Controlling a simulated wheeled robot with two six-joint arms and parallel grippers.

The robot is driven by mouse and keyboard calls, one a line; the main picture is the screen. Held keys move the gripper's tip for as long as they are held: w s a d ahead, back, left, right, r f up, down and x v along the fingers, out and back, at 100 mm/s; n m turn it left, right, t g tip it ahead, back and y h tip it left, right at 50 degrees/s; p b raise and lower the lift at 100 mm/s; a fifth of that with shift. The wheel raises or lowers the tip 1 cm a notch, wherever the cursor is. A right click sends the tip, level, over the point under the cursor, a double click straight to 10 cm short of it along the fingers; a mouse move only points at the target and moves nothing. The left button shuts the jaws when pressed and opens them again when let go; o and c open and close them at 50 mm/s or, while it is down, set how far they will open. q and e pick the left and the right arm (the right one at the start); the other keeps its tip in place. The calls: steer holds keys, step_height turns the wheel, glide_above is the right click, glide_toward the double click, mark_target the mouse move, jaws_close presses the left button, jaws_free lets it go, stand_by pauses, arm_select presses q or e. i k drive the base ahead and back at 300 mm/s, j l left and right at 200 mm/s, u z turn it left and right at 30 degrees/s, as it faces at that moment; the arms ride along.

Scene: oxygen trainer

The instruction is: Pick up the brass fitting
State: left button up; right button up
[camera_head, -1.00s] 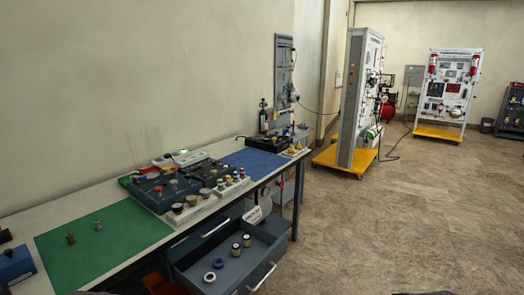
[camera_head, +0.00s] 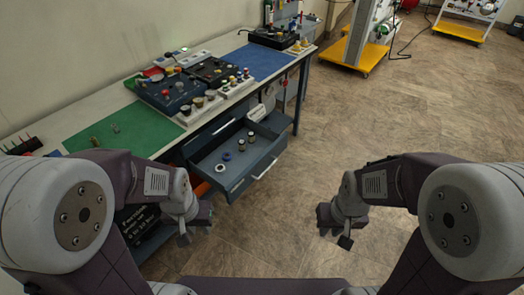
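A small brass-coloured fitting (camera_head: 95,141) stands on the green mat (camera_head: 145,132) on the workbench at the left. A greyer small fitting (camera_head: 114,127) stands just beyond it to the right. They are too small for detail. My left gripper (camera_head: 195,228) hangs in front of the bench, to the right of and nearer than the fittings, apart from them. My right gripper (camera_head: 338,232) hangs over open floor, far from the fittings. Nothing shows held in either gripper, but I cannot see whether their fingers are open or shut.
An open drawer (camera_head: 212,188) with several round parts juts out from the bench near my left gripper. Control boxes (camera_head: 172,94) with knobs stand beyond the green mat, then a blue mat (camera_head: 262,62). The floor (camera_head: 390,110) at the right is clear.

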mark_target(93, 140)
steer(key=u, duration=1.6)
